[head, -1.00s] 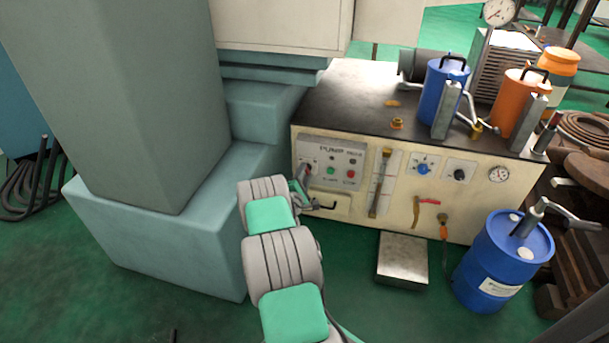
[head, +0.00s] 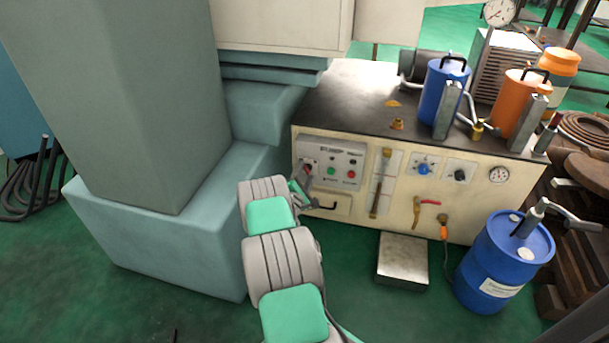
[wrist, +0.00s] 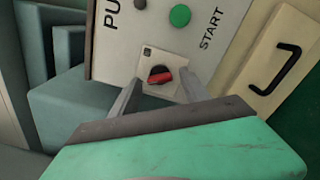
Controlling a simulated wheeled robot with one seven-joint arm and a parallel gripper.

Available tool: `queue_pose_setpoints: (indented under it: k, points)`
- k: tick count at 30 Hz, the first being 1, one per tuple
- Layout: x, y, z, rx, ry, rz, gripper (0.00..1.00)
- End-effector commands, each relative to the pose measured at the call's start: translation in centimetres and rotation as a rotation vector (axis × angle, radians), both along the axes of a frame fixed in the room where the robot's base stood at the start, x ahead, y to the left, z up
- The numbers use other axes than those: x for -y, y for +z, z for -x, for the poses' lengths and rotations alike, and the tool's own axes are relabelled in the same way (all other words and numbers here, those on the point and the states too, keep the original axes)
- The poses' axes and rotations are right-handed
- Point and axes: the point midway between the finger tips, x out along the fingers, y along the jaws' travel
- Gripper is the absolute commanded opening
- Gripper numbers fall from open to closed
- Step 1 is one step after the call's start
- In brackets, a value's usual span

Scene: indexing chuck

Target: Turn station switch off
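The pump control panel (head: 332,166) is a grey box on the front of a cream cabinet, with green and red buttons. The station switch (wrist: 160,76) is a red handle on a black round base with a square plate, in the middle of the wrist view. In the head view the switch (head: 308,168) is at the panel's left end, partly hidden by my gripper. My gripper (wrist: 158,96) is open, its two grey fingers pointing toward the switch, one on either side and apart from it in the picture. The gap in depth is hard to judge.
A green START button (wrist: 180,15) lies beside the switch. A black handle (wrist: 276,69) is on the cabinet right of the panel. A large teal machine base (head: 160,230) stands close on the left. A blue drum (head: 500,262) and metal block (head: 403,261) are on the floor.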

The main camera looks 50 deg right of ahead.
Motion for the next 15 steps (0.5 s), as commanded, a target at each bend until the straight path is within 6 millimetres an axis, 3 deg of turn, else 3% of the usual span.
queue_pose_setpoints:
  k: [8, 15]
  points:
    - [-0.1, 0.0, 0.1, 0.001, -0.001, -0.001, 0.56]
    - [-4.0, 0.2, 1.5, -0.005, 0.003, -0.002, 0.56]
